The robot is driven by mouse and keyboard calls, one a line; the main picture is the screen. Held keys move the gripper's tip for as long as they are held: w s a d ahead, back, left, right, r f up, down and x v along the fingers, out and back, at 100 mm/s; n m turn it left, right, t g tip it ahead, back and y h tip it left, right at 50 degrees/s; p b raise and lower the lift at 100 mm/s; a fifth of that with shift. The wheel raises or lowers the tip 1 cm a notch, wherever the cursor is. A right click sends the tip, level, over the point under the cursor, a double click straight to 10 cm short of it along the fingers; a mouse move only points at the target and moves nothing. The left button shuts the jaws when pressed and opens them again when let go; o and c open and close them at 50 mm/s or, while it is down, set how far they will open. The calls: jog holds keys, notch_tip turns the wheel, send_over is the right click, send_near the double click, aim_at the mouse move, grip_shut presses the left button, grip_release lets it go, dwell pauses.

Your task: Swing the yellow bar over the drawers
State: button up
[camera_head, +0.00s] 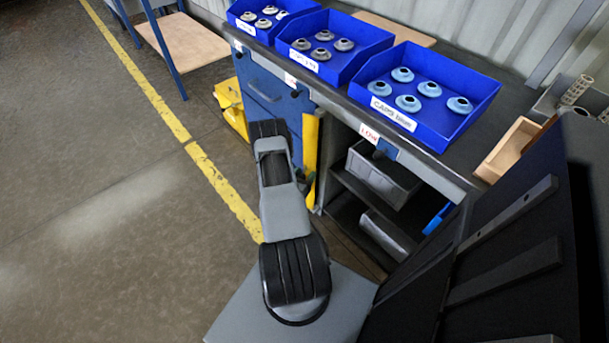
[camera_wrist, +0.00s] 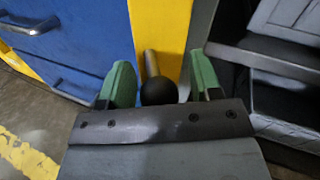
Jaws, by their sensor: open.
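The yellow bar (camera_head: 310,150) stands upright at the right edge of the blue drawers (camera_head: 262,98) in the head view. In the wrist view the yellow bar (camera_wrist: 160,32) is at top centre, with the blue drawers (camera_wrist: 75,42) to its left. A metal rod with a black ball knob (camera_wrist: 158,91) projects from the bar towards me. My gripper (camera_wrist: 157,85) is open, its green fingers on either side of the knob. Whether either finger touches the knob cannot be told. In the head view my arm hides part of the drawers.
Blue trays of caps (camera_head: 430,92) stand on the bench top. Right of the bar, open shelves hold a grey bin (camera_head: 383,178). A yellow object (camera_head: 231,105) is on the floor left of the drawers. The floor (camera_head: 90,200) to the left is clear.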

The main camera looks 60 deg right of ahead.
jog(key=shift+c, duration=0.4)
grip_shut()
